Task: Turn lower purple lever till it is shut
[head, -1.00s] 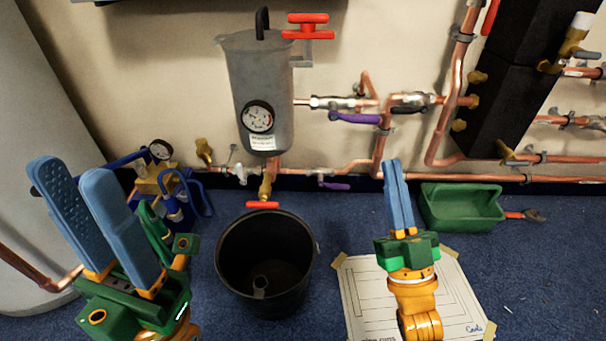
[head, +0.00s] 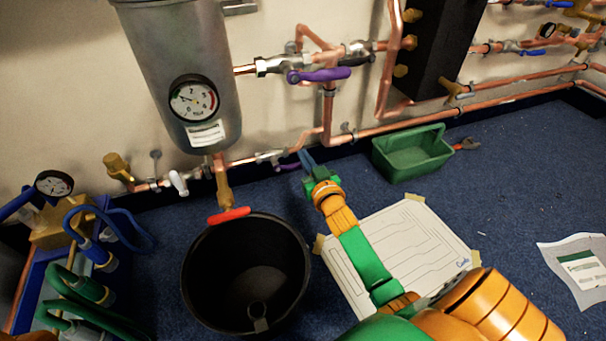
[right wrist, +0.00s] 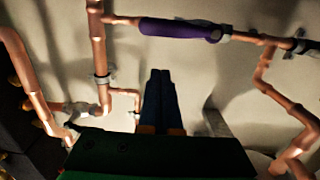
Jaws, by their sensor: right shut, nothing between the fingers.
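The lower purple lever (head: 289,167) shows in the head view below the low copper pipe, to the right of its valve (head: 268,157). It lies roughly along the pipe and is partly hard to see. My right gripper (head: 303,155) is shut and empty, its blue fingertips just right of this lever. I cannot tell whether they touch it. In the right wrist view, the shut fingers (right wrist: 160,72) point towards a purple lever (right wrist: 180,29) and are seen apart from it; which lever this is, I cannot tell. My left gripper is not in view.
The upper purple lever (head: 318,75) sits above, below the grey tank's outlet pipe. A black bucket (head: 200,290) stands under the red-handled drain (head: 228,215). A green tray (head: 412,168) stands to the right by the wall. A paper sheet (head: 420,235) lies on the blue carpet.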

